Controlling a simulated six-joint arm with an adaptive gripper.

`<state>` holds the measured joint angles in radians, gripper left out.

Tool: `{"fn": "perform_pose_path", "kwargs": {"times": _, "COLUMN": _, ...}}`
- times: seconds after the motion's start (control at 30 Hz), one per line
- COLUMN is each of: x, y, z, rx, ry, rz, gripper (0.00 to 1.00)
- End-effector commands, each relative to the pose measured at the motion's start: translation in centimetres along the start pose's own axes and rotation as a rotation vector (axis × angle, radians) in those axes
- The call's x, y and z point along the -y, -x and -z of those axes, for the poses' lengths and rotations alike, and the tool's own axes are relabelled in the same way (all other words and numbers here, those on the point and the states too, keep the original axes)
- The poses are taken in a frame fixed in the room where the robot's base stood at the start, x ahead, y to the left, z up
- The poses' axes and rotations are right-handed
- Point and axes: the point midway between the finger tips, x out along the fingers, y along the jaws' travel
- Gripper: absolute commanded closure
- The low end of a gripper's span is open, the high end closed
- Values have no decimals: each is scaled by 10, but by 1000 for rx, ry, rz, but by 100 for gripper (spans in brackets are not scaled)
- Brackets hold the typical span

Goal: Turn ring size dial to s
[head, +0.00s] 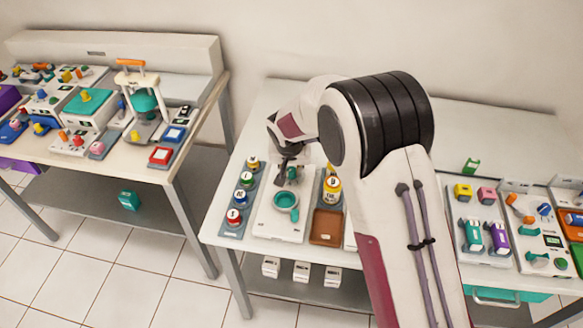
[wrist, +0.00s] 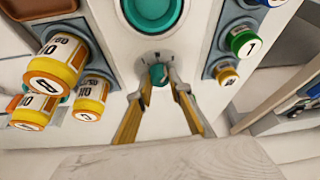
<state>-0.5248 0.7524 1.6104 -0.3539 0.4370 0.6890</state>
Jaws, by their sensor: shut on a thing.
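The ring size dial, a small teal knob (wrist: 158,74), sits on a round light base on a white unit (head: 270,222). In the head view the dial (head: 292,174) shows just below my gripper (head: 288,156). In the wrist view my gripper (wrist: 160,84) has its two fingers on either side of the dial, shut on it. The dial's size marks are too small to read, so its setting cannot be told. A teal ring-shaped cup (head: 286,200) is in front of the dial on the same unit; it also shows in the wrist view (wrist: 152,8).
A rack of numbered, coloured-cap jars (head: 240,195) stands left of the unit. Yellow-labelled bottles (head: 332,190) and a brown tray (head: 326,228) stand close on its right. In the wrist view the yellow bottles (wrist: 62,62) are near my gripper's left side.

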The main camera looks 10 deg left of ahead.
Motion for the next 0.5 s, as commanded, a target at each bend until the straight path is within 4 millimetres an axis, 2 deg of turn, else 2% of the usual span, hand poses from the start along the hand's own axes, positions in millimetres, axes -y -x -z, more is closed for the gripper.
{"fn": "perform_pose_path", "kwargs": {"times": 0.5, "x": 0, "y": 0, "z": 0, "rx": 1, "ry": -37, "rz": -16, "gripper": 100}}
